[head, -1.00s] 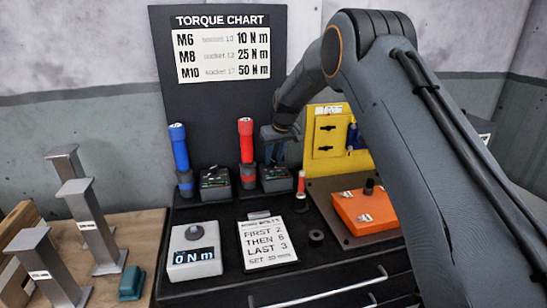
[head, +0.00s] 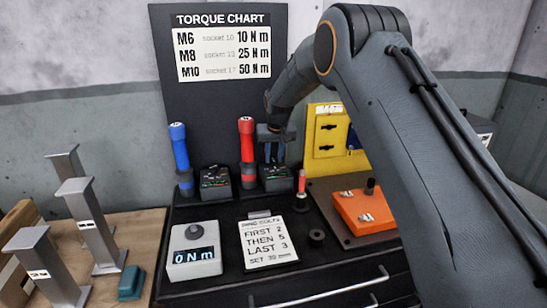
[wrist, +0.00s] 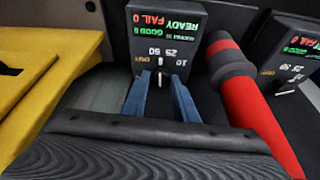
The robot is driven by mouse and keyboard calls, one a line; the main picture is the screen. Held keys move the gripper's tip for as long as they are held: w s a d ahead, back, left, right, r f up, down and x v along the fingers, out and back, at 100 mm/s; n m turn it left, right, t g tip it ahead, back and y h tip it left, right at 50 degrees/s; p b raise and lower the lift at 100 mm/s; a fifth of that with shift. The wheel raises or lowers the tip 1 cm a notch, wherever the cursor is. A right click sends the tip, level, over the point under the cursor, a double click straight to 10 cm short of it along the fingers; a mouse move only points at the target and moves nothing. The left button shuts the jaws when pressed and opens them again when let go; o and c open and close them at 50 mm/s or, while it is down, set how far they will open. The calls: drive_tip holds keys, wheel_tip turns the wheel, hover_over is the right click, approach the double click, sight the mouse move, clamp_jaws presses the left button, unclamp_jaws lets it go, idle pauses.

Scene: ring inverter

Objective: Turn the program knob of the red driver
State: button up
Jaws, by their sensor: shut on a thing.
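The red driver (head: 247,140) stands upright in the head view, right of the blue driver (head: 180,150). It also shows in the wrist view (wrist: 248,95). The black control box (head: 277,179) right of the red driver has a lit screen reading READY, FAIL 0 and GOOD 0 in the wrist view (wrist: 165,28). Below the screen is a dial marked 10, 25 and 50. My gripper (head: 272,152) reaches down to this box. In the wrist view its blue fingers (wrist: 161,88) are shut on the dial's knob, which they mostly hide.
A second control box (head: 215,182) stands between the drivers. A yellow panel (head: 328,135) and an orange block (head: 366,212) are to the right. A 0 N m meter (head: 194,262) and a note card (head: 267,243) lie in front.

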drive_tip(key=o, duration=1.1)
drive_tip(key=shift+s, duration=0.1)
drive_tip(key=shift+c, duration=0.2)
drive_tip(key=shift+r, duration=0.1)
drive_tip(key=b+v, duration=0.2)
drive_tip(key=v, duration=0.5)
drive_tip(key=shift+r, duration=0.2)
drive_tip(key=shift+s, duration=0.15)
drive_tip(key=shift+c, duration=0.3)
